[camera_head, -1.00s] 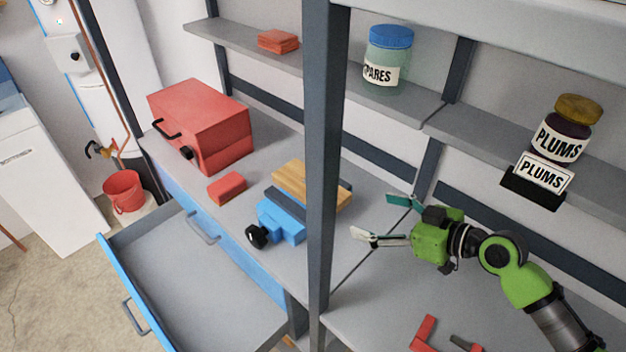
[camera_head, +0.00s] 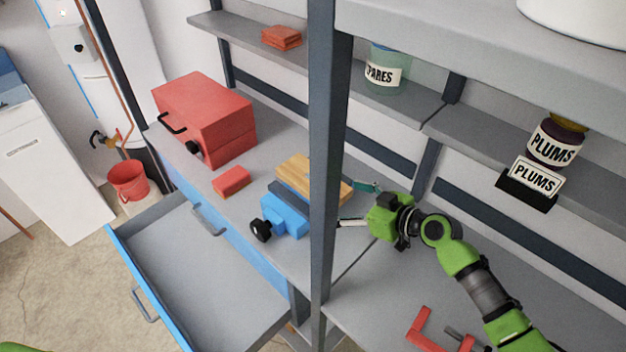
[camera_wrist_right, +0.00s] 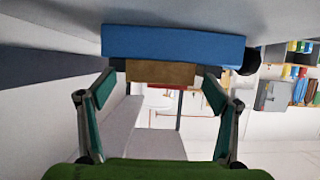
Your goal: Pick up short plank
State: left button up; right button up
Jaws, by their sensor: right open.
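The short wooden plank (camera_head: 294,171) lies at the blue vise (camera_head: 285,216) on the workbench, beside the vise's dark jaw. The post hides part of it in the head view. My right gripper (camera_head: 354,204) is open and empty, to the right of the plank and the post. In the right wrist view, the plank's brown end (camera_wrist_right: 160,72) sits ahead between the open fingertips (camera_wrist_right: 158,88), below the blue vise body (camera_wrist_right: 175,43). I cannot tell whether the fingers touch it. My left gripper is not in view.
The dark upright post (camera_head: 325,150) stands close to my right gripper. A red toolbox (camera_head: 215,115) and red block (camera_head: 231,181) are on the bench left of the vise. An open drawer (camera_head: 200,270) juts out in front. Shelves with jars (camera_head: 385,75) are above.

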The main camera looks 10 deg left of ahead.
jog(key=c, duration=1.4)
jog(key=shift+r, duration=0.1)
